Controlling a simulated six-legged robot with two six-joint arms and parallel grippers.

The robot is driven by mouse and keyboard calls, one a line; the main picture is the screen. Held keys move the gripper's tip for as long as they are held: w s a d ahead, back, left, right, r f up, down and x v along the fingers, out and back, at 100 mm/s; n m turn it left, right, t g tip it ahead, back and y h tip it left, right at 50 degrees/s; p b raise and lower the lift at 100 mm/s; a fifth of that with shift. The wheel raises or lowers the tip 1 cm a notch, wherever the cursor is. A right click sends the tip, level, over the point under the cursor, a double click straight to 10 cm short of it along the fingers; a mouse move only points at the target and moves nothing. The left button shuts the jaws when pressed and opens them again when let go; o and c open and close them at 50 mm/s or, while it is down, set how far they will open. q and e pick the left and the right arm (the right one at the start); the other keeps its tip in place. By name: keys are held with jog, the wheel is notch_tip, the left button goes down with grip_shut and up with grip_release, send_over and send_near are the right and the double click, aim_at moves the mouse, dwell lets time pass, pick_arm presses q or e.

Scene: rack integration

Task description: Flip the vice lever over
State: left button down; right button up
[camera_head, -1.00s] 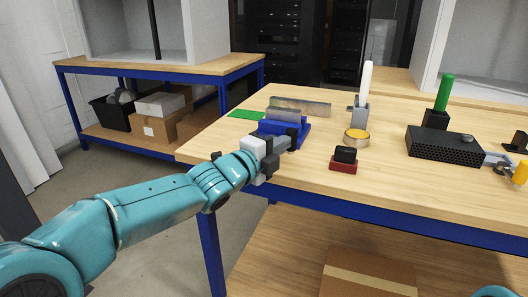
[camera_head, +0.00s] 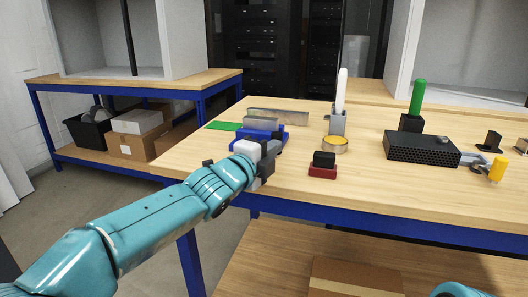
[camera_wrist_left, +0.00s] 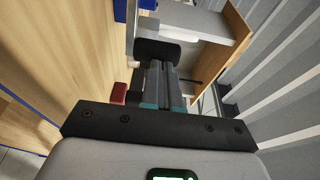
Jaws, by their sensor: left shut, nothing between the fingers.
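The blue vice (camera_head: 262,134) sits near the left corner of the wooden table, with a grey block (camera_head: 257,124) on top. My left gripper (camera_head: 269,160) is at the vice's front side and covers part of it; its fingers are shut and empty. A black knob (camera_head: 207,163), apparently the lever's end, shows left of the gripper by the table edge. In the left wrist view, a dark rounded piece (camera_wrist_left: 157,49) lies just beyond my shut fingers (camera_wrist_left: 160,72); I cannot tell whether they touch. The rest of the lever is hidden. My right gripper is out of view.
On the table (camera_head: 215,150) are a green sheet (camera_head: 224,126), a metal bar (camera_head: 290,117), a black block on a red base (camera_head: 323,170), a yellow-topped round tin (camera_head: 335,145), a white-handled tool (camera_head: 341,95) and a black perforated box (camera_head: 420,148).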

pick_arm(q)
jog(key=shift+w+d, duration=0.2)
jog(key=shift+d, duration=0.25)
jog(key=shift+d+r, duration=0.1)
jog(key=shift+r, duration=0.1)
dwell(0.4)
